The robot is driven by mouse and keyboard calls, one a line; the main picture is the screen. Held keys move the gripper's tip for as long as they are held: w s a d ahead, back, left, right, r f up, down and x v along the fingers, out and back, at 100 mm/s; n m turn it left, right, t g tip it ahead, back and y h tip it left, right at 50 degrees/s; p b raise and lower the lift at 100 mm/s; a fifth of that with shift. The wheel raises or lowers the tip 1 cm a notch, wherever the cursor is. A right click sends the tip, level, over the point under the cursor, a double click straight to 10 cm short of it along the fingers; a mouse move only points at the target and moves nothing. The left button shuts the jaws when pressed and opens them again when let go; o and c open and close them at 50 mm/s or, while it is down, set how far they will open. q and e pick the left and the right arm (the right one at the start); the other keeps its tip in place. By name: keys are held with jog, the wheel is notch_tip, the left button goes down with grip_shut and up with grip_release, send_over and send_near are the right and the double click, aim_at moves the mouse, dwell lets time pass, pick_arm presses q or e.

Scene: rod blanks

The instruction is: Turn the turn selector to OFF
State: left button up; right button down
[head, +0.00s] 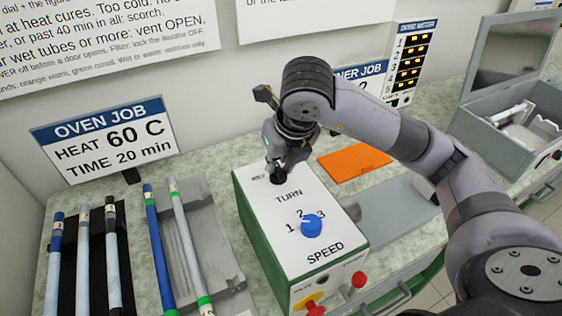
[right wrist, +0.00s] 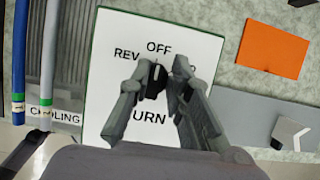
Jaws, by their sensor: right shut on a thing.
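The turn selector is a black knob (right wrist: 156,82) on the white top of a green-sided control box (right wrist: 110,60). The words REV, OFF and TURN show around it in the right wrist view; the label on its right is mostly covered by a finger. My right gripper (right wrist: 162,72) is shut on the knob, one finger on each side. In the head view the right gripper (head: 282,163) reaches down to the knob (head: 278,180) at the far end of the box top. Fingers partly hide the knob, so its exact setting is hard to tell. My left gripper is not in view.
A blue SPEED knob (head: 312,225) sits nearer on the same box, with a red button (head: 358,279) on its front. Racks of rods (head: 185,240) stand at left. An orange sheet (head: 355,163) and an open grey case (head: 510,130) lie to the right.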

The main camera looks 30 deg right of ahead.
jog(key=shift+s+a+f, duration=0.15)
jog(key=shift+a+f, duration=0.1)
jog(key=shift+a, duration=0.05)
jog(key=c, duration=1.9)
grip_release()
jog(key=shift+o, duration=1.3)
jog(key=shift+a, duration=0.1)
jog(key=shift+r, duration=0.1)
jog(key=shift+w+r, duration=0.1)
jog(key=shift+w, duration=0.1)
jog(key=v, duration=1.2)
